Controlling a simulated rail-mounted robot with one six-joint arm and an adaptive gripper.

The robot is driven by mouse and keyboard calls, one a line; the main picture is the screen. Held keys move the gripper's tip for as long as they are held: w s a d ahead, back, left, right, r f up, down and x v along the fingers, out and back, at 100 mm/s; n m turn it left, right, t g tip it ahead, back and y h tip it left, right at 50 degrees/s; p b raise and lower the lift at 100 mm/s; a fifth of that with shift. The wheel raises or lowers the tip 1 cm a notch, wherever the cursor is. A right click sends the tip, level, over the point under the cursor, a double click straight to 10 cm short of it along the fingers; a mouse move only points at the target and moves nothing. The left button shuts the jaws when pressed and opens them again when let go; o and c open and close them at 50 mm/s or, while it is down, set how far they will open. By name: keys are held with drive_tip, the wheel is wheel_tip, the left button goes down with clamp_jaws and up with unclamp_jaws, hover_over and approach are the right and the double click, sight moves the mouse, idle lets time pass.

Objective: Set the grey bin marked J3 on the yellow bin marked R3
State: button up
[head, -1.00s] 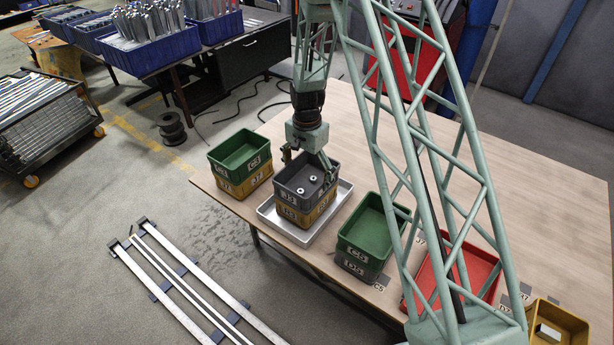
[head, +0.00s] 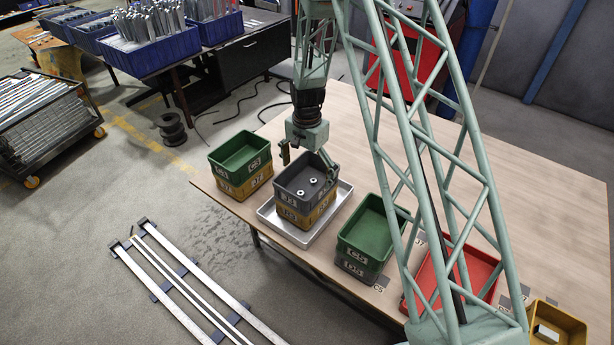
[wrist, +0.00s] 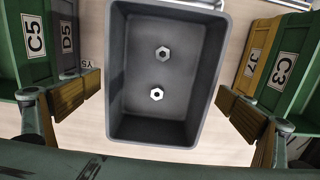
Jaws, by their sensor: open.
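The grey bin marked J3 (head: 292,191) sits upright on a yellow bin (head: 294,218), whose mark is hard to read in the head view. Their walls look lined up. The yellow bin stands in a shallow metal tray (head: 271,219). The grey bin holds two hex nuts and shows from above in the wrist view (wrist: 157,129). My gripper (head: 308,166) is over the grey bin. In the wrist view my gripper (wrist: 160,90) is open, with a finger on either side of the bin and gaps between. The yellow bin is hidden there.
A green bin C3 (head: 238,152) on a yellow bin stands left of the tray. A green bin C5 (head: 369,234) on a grey bin stands to the right. A red bin (head: 480,270) and a yellow bin (head: 562,318) lie farther right. The table's back is clear.

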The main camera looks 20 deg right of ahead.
wheel_tip(320, 180, up, 11)
drive_tip(key=shift+r, duration=0.15)
idle(0.4)
idle(0.7)
wheel_tip(320, 180, up, 16)
drive_tip(key=r+n+t, duration=0.1)
drive_tip(key=n, duration=0.1)
hover_over(307, 189)
drive_tip(key=s, duration=0.8)
drive_tip(key=s+r+n+t, duration=0.1)
drive_tip(key=s+r+n, duration=0.2)
drive_tip(key=s+r, duration=0.85)
drive_tip(key=s+r+n+t, duration=0.1)
drive_tip(key=s+r, duration=0.3)
drive_tip(key=s, duration=1.1)
drive_tip(key=s+r+n, duration=0.4)
drive_tip(key=s, duration=1.1)
drive_tip(key=shift+s+r+t, duration=0.2)
drive_tip(key=shift+r+t, duration=0.15)
drive_tip(key=shift+t, duration=0.05)
